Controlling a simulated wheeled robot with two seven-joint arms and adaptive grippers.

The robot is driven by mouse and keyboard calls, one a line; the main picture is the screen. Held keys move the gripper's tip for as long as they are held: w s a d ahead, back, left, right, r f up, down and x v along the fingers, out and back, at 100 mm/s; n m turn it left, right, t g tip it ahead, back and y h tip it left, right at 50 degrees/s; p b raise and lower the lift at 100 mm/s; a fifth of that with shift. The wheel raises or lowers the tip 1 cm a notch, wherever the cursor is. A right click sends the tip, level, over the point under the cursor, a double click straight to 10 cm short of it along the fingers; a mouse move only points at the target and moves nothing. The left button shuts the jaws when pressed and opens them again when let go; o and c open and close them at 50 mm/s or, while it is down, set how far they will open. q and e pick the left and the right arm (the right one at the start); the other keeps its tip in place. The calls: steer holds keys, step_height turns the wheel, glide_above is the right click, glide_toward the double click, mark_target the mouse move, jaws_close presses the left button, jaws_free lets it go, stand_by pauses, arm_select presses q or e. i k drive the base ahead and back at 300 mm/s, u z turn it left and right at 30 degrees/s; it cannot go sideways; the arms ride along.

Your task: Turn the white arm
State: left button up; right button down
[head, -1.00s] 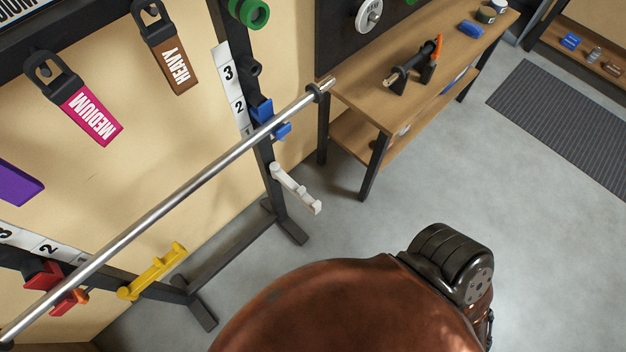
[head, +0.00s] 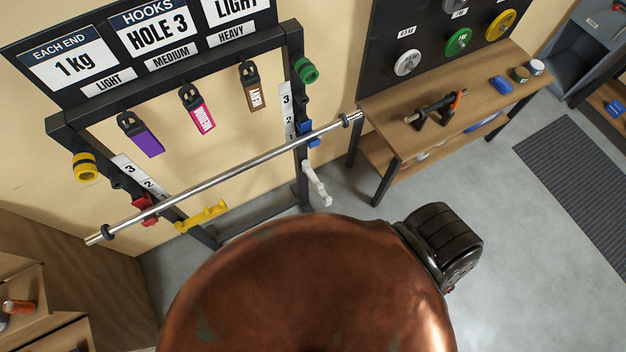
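The white arm (head: 316,184) is a short bar on the right upright of the squat rack, low down, below the blue hook (head: 309,134). It slants down and to the right, out from the upright. A yellow arm (head: 203,217) sits on the left upright and slants up to the right. The steel barbell (head: 230,175) lies across the rack above both arms. Neither of my grippers shows; a large copper-coloured body part of mine fills the bottom middle of the head view.
A wooden bench (head: 459,89) with a black and orange tool stands right of the rack. Coloured bands hang from the rack's top bar. Grey floor (head: 515,235) is open at right, with a dark mat (head: 575,180). Wooden shelves (head: 28,300) stand at lower left.

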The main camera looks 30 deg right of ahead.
mark_target(319, 186)
steer(key=u, duration=1.55)
steer(key=k, duration=2.45)
steer(key=z, duration=1.2)
